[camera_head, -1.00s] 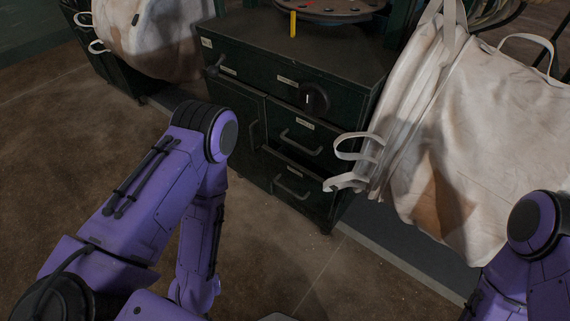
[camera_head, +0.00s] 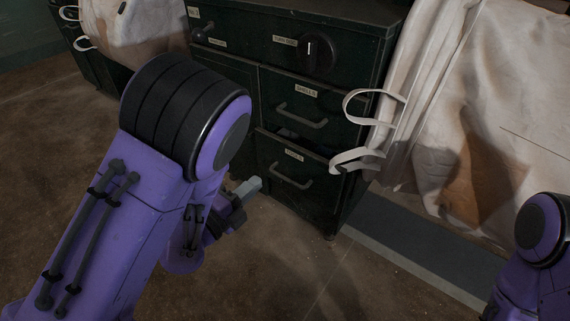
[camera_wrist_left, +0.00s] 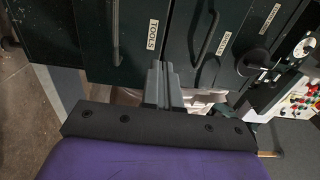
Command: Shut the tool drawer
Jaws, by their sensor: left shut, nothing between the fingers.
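The tool drawer (camera_head: 283,168) is the lowest drawer in the right column of a dark green cabinet. It stands out a little, with a dark gap along its top edge. Its front, labelled TOOLS, also shows in the left wrist view (camera_wrist_left: 134,55) with its bar handle. My left gripper (camera_head: 250,187) is shut and empty, low in front of the cabinet and left of the drawer's handle. In the left wrist view its fingertips (camera_wrist_left: 162,68) overlap the drawer's top edge; I cannot tell whether they touch. My right gripper is out of view.
The drawer above (camera_head: 304,105) looks closed. A black rotary knob (camera_head: 317,52) sits on the cabinet's upper front. A pale hanging bag (camera_head: 470,130) stands at right, its loops (camera_head: 358,160) reaching close to the tool drawer's right edge. The floor in front is clear.

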